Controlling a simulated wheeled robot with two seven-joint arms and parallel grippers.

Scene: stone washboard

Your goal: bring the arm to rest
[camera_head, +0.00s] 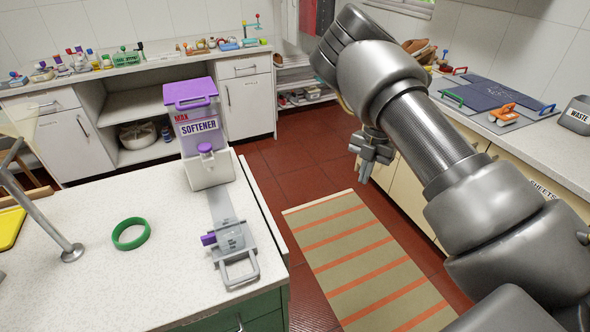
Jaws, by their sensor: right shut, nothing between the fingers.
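My right arm (425,135) comes in from the lower right and is raised and bent over the floor between the two counters. My right gripper (369,158) hangs at its far end, pointing down, shut and empty. It is apart from the near counter and from everything on it. My left gripper is not in view.
The near counter (110,285) holds a softener dispenser (200,130), a green ring (130,234) and a grey metal device with a handle (235,255). A striped rug (365,265) lies on the red floor. The right counter (540,155) runs close beside my arm.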

